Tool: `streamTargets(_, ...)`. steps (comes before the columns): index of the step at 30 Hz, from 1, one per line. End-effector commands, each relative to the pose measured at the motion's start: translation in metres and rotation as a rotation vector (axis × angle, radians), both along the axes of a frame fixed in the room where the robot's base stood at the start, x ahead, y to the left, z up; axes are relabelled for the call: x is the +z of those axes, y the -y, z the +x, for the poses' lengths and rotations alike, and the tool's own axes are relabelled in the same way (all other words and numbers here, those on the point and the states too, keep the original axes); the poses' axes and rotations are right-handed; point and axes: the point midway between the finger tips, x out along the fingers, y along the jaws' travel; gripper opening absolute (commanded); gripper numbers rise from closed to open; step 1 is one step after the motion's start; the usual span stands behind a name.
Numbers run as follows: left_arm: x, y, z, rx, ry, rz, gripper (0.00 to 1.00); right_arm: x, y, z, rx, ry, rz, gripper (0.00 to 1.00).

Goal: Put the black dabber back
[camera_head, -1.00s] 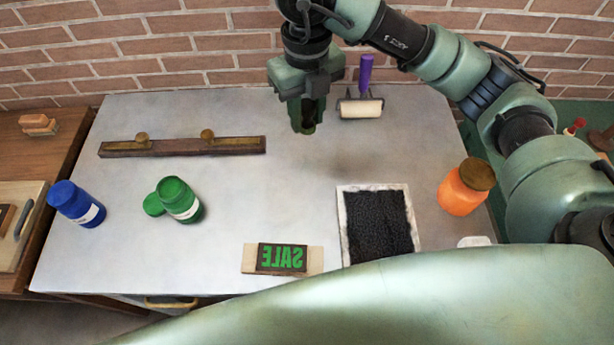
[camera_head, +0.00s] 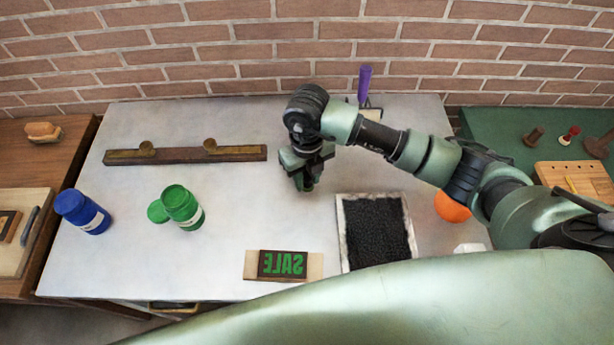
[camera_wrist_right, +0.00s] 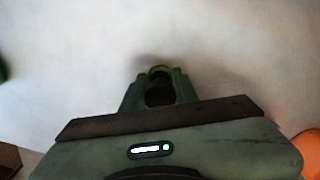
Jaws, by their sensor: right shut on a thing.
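My right gripper (camera_head: 304,182) is over the middle of the grey table, to the right of the long wooden rack (camera_head: 240,153). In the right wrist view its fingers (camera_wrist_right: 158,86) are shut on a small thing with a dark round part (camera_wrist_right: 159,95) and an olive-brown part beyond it. I take this for the black dabber, though the fingers hide most of it. My left gripper is not in view.
A framed black pad (camera_head: 341,240) lies front right of the gripper. A SALE block (camera_head: 284,263), an open green jar (camera_head: 183,208), a blue jar (camera_head: 82,211) and an orange jar (camera_head: 452,208) stand around. A purple-handled roller (camera_head: 364,84) is behind my arm. The table's middle is clear.

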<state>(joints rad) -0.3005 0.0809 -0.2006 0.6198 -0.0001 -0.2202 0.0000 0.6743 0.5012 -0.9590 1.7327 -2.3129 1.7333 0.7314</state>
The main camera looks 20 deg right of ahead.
Motion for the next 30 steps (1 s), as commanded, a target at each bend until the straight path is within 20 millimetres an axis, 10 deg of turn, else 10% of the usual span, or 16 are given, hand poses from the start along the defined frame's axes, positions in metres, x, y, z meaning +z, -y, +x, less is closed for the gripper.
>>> streamTargets(14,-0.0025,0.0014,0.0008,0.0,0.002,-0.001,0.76,-0.0135,-0.0001,0.0004,0.001,0.002,0.0,0.0)
streamTargets(15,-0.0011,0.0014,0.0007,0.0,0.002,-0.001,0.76,-0.0122,-0.0001,0.0004,0.001,0.002,0.0,0.37)
streamTargets(17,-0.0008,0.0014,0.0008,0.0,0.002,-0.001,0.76,-0.0119,-0.0001,0.0003,0.001,0.002,0.0,0.51)
streamTargets(30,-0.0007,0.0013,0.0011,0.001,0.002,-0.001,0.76,-0.0035,-0.0005,0.0013,0.001,0.005,0.002,0.51)
